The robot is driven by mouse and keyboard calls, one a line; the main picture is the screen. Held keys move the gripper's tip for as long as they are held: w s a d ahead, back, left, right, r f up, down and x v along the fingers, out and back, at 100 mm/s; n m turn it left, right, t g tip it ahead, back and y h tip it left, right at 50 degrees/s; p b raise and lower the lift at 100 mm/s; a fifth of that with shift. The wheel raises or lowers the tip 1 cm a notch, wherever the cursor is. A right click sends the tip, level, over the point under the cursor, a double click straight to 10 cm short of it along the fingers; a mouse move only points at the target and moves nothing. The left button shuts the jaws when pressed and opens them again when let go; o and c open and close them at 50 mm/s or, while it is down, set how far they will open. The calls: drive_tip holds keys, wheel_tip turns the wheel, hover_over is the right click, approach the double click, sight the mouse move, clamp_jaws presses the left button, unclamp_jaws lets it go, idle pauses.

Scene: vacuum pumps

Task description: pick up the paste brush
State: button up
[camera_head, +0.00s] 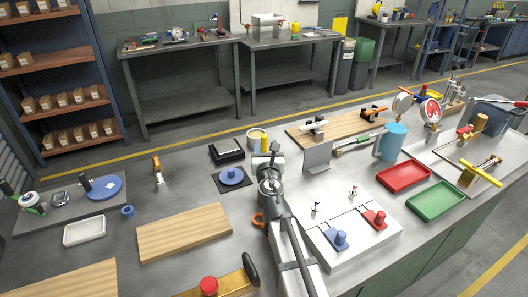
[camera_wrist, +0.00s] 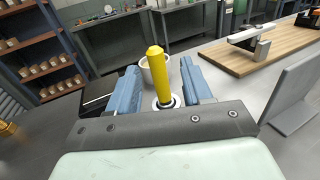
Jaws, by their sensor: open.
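A yellow upright handle, which looks like the paste brush (camera_wrist: 159,76), stands between the fingers of my gripper (camera_wrist: 160,88) in the wrist view. The gripper is open, with one blue-grey finger on each side and visible gaps to the handle. A pale ring with a dark centre shows at the handle's lower end; any bristles are hidden. In the head view the yellow handle (camera_head: 264,139) shows just beyond my gripper (camera_head: 266,154), which covers its lower part. A cream pot (camera_head: 249,139) with yellow inside stands just behind and left of it; it also shows in the wrist view (camera_wrist: 146,69).
A blue round knobbed piece (camera_head: 233,177) on a dark pad and a black tray (camera_head: 226,152) lie to the left. A grey upright plate (camera_head: 318,157) stands to the right, below a wooden board (camera_head: 335,127) with clamps. Bare table lies left of the black tray.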

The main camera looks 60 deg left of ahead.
sight(264, 140)
drive_tip(key=x, duration=0.5)
drive_tip(key=shift+s+r, duration=0.2)
drive_tip(key=shift+c, duration=0.2)
clamp_jaws()
